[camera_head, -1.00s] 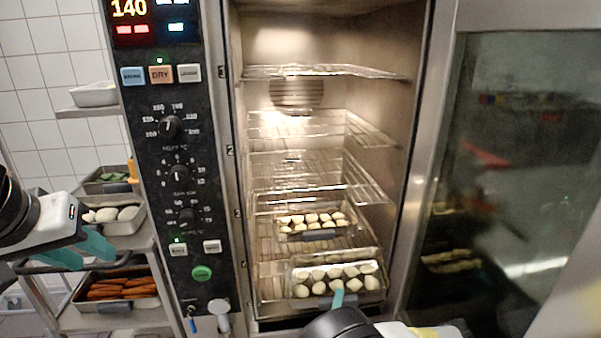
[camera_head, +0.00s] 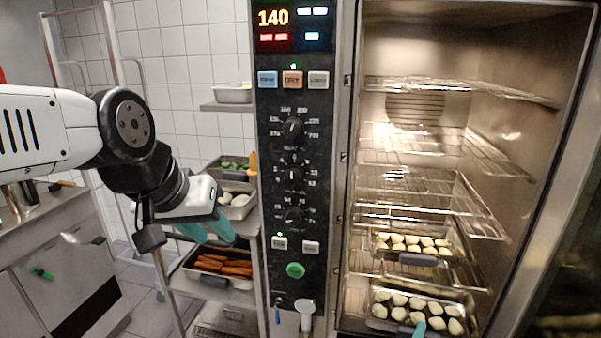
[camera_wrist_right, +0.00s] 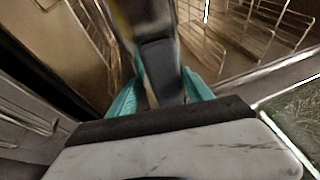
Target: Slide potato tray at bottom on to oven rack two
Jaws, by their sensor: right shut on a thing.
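The bottom tray of pale potatoes (camera_head: 470,301) is low in the oven, in the head view's lower right. My right gripper (camera_head: 419,331) shows there only as a teal fingertip at the tray's front edge. In the right wrist view my right gripper (camera_wrist_right: 160,94) has its teal fingers on both sides of a dark handle (camera_wrist_right: 160,62), shut on it. A second potato tray (camera_head: 378,246) with a dark front handle sits on a rack just above and behind. My left gripper (camera_head: 206,231) hangs with its teal fingers apart and empty, in front of the shelf trolley.
Wire racks (camera_head: 410,182) fill the oven above, with no food on them. The oven control panel (camera_head: 292,200) stands left of the opening. A trolley left of it holds a carrot tray (camera_head: 245,282) and other food trays.

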